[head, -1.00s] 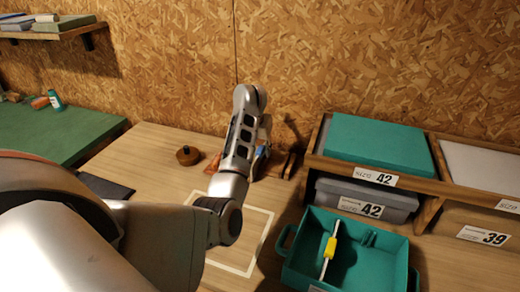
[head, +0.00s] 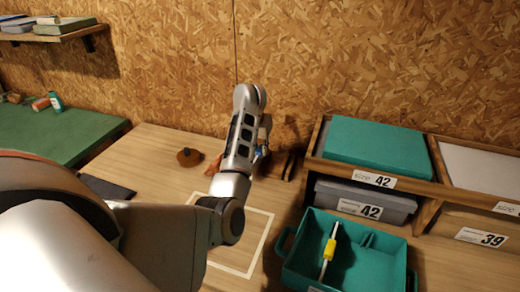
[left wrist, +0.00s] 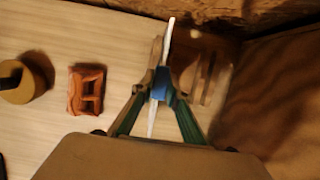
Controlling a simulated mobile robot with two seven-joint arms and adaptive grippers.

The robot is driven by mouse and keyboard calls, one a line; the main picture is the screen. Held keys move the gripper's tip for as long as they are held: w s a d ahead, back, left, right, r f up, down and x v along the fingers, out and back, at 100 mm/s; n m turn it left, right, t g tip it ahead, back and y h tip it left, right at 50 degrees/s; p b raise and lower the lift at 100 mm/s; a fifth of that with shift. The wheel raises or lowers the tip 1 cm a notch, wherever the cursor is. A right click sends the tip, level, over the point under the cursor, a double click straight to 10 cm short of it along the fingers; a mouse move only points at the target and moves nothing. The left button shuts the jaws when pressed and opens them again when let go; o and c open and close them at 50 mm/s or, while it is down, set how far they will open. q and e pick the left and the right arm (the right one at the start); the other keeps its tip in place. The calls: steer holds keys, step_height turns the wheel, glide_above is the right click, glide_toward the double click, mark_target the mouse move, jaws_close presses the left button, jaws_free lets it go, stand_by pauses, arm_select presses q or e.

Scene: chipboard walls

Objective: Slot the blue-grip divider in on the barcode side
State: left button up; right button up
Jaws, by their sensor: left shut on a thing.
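My left gripper (head: 263,150) is over the back of the table, partly hidden behind its own arm in the head view. In the left wrist view it is shut on the blue grip of a thin white divider (left wrist: 161,87), seen nearly edge-on between the fingers. The teal crate (head: 388,262) stands at the front right of the table, away from this gripper. A white divider with a yellow grip (head: 330,249) is inside the crate, left of its middle. A barcode cannot be made out on the crate. My right gripper is out of view.
A wooden rack (left wrist: 205,82) is right of the divider. A reddish block (left wrist: 86,91) and a brown round object (head: 189,156) lie to the left. A shelf with a grey bin (head: 362,198) stands behind the crate. A pale outlined square (head: 262,247) on the table is empty.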

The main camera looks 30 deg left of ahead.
arm_select(q)
steer(key=shift+r+p, duration=1.4)
steer(key=shift+r, duration=1.2)
steer(key=shift+r, duration=1.45)
